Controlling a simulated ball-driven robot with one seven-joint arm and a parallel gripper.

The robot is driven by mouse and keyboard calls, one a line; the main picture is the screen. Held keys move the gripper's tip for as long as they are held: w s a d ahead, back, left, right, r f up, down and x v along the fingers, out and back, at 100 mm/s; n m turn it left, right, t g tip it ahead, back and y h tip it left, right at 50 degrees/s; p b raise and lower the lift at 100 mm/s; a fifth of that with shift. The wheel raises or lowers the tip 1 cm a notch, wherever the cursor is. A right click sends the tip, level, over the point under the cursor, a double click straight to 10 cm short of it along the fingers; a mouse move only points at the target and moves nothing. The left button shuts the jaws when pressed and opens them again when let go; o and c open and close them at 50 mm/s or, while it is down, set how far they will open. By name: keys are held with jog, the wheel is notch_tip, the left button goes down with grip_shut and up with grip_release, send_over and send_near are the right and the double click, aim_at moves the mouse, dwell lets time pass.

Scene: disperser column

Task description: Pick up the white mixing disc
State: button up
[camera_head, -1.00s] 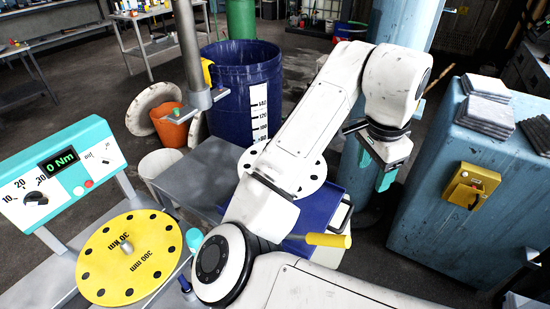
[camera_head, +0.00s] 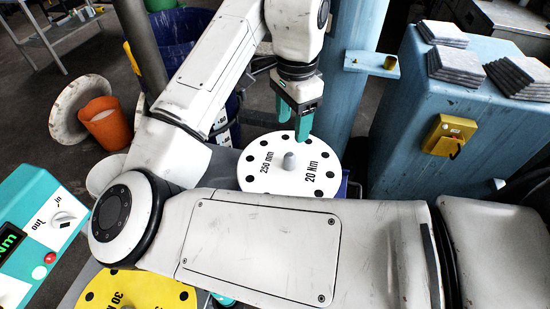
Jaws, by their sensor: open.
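The white mixing disc (camera_head: 268,178) lies flat in the middle of the camera_head view. It has black holes around its rim, the marks "250 mm" and "20 Nm", and a grey hub (camera_head: 290,161) standing up at its centre. My white arm hides its front edge. My gripper (camera_head: 293,122) has green fingers and points down above the far part of the disc, close to the hub. It is open with nothing seen between the fingers. I cannot tell its exact height over the hub.
A yellow disc (camera_head: 150,290) lies at the lower left, partly behind my arm. A teal torque meter (camera_head: 32,232) stands at the left. An orange bucket (camera_head: 106,123) and a dark blue drum (camera_head: 172,35) are behind. A blue cabinet (camera_head: 410,125) and blue column (camera_head: 350,60) stand at right.

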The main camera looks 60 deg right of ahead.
aim_at(290, 154)
notch_tip(290, 154, down, 10)
jog(key=shift+f+p, duration=0.2)
jog(key=shift+p, duration=0.55)
jog(key=shift+c, duration=0.2)
grip_shut()
